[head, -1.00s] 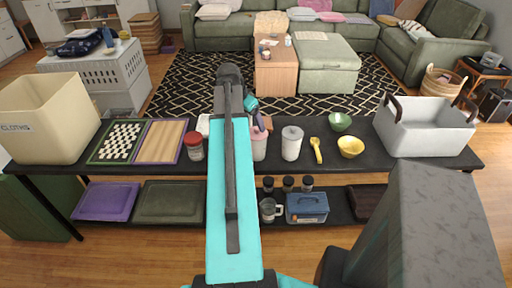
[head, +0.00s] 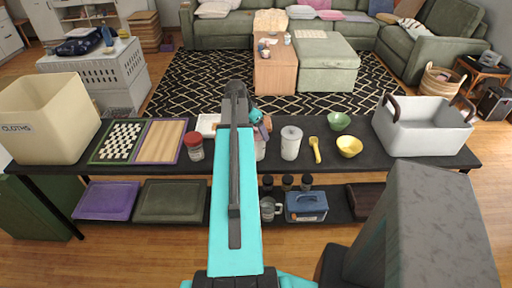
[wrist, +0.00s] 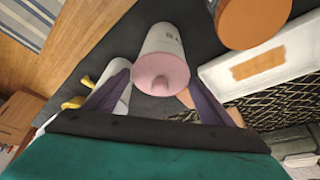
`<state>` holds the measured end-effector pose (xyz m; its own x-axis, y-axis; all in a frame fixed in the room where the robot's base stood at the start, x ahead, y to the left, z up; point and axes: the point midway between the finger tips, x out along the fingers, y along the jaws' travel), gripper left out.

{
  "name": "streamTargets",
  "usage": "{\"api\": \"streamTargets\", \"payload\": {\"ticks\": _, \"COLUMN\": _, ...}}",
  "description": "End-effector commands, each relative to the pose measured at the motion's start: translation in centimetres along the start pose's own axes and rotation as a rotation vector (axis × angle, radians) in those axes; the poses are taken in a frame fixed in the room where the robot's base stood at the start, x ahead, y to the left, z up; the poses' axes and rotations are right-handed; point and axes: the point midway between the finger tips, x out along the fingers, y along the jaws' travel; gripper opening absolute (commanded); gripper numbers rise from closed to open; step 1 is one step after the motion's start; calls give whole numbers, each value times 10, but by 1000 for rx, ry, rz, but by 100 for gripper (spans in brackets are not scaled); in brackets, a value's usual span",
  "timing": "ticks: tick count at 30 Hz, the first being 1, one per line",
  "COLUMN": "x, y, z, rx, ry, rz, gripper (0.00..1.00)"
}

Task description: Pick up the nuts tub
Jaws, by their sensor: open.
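A pale tub with a pink lid (wrist: 160,72) stands on the dark table, with partly hidden lettering on its side. I cannot read enough to confirm that it is the nuts tub. In the head view its pinkish side (head: 261,148) shows just right of my arm, which hides most of it. My gripper (wrist: 158,85) is open, with its purple fingers on either side of the pink lid in the wrist view. The gripper also shows near the tub in the head view (head: 262,127). I cannot tell whether the fingers touch the tub.
A white canister (head: 291,143) stands close to the right, then a yellow spoon (head: 316,150) and a yellow bowl (head: 349,146). A red-lidded jar (head: 194,147) and a white tray (head: 208,124) are left. A grey basket (head: 425,135) stands farther right.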

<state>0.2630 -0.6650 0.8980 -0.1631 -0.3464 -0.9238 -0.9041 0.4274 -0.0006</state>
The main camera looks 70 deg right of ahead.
Motion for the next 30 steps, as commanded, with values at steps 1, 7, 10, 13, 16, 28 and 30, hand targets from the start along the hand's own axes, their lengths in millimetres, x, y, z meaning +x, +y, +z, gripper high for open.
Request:
{"api": "streamTargets", "payload": {"ticks": 1, "x": 0, "y": 0, "z": 0, "rx": 0, "ry": 0, "rz": 0, "gripper": 76}}
{"api": "streamTargets", "payload": {"ticks": 7, "x": 3, "y": 0, "z": 0, "rx": -1, "ry": -1, "rz": 1, "gripper": 76}}
{"api": "streamTargets", "payload": {"ticks": 10, "x": 9, "y": 0, "z": 0, "rx": -1, "ry": -2, "rz": 2, "gripper": 76}}
{"api": "streamTargets", "payload": {"ticks": 13, "x": 18, "y": 0, "z": 0, "rx": -1, "ry": -1, "rz": 1, "gripper": 76}}
{"api": "streamTargets", "payload": {"ticks": 16, "x": 28, "y": 0, "z": 0, "rx": -1, "ry": -2, "rz": 2, "gripper": 76}}
{"api": "streamTargets", "payload": {"ticks": 28, "x": 55, "y": -1, "z": 1, "rx": -2, "ry": 0, "rz": 0, "gripper": 76}}
{"api": "streamTargets", "payload": {"ticks": 30, "x": 55, "y": -1, "z": 1, "rx": -2, "ry": 0, "rz": 0, "gripper": 76}}
